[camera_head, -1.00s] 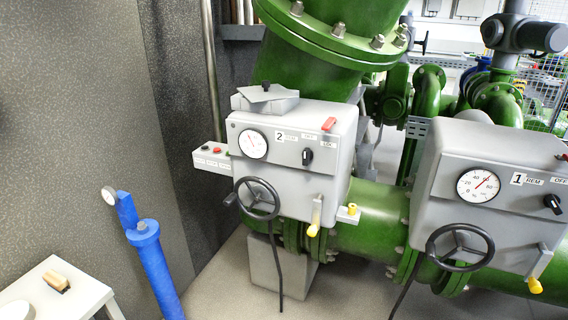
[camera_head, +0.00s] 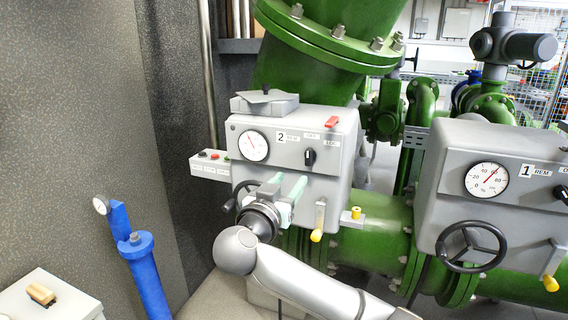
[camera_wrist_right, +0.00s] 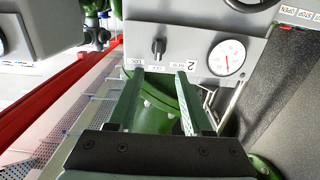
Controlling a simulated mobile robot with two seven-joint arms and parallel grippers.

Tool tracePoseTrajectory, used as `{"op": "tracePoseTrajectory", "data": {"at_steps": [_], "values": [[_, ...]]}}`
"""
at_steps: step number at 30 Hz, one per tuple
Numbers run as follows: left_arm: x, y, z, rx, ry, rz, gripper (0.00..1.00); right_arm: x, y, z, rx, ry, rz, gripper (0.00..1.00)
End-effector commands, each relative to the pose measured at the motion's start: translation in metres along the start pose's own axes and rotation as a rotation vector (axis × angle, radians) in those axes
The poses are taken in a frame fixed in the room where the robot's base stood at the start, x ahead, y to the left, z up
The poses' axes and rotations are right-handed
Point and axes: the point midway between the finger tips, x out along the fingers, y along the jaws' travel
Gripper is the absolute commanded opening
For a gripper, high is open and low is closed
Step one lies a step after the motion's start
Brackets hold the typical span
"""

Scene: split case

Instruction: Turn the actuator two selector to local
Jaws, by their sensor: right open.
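The actuator two box (camera_head: 342,145) is grey, with a "2" label, a round gauge (camera_head: 253,146) and a black selector knob (camera_head: 310,157). Labels for REM, OFF and LOC sit above the knob, whose handle looks about upright, toward the middle label. My right gripper (camera_head: 288,180) is open and empty in front of the box, below and left of the knob. In the right wrist view the box is upside down; the knob (camera_wrist_right: 158,47) shows beyond the open fingertips (camera_wrist_right: 158,74), roughly midway between them and apart from both. My left gripper is out of view.
A black handwheel (camera_head: 236,197) is partly hidden behind my gripper. A yellow-tipped lever (camera_head: 318,222) hangs below the knob. The actuator one box (camera_head: 440,200) with its handwheel (camera_head: 470,246) stands to the right. A blue post (camera_head: 140,260) stands at left.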

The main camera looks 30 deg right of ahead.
Motion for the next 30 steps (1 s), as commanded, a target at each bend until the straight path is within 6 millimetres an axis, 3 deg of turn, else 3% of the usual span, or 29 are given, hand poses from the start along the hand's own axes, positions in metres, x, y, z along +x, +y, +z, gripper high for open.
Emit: {"op": "tracePoseTrajectory", "data": {"at_steps": [5,21,30], "values": [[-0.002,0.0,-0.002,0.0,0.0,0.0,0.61,0.013,0.003,-0.006,0.011,0.012,0.018,0.5],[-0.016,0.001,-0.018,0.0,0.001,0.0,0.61,0.111,0.004,-0.007,0.008,0.008,0.014,0.5],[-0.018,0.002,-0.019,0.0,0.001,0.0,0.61,0.125,0.003,-0.005,0.011,0.007,0.01,0.5]]}}
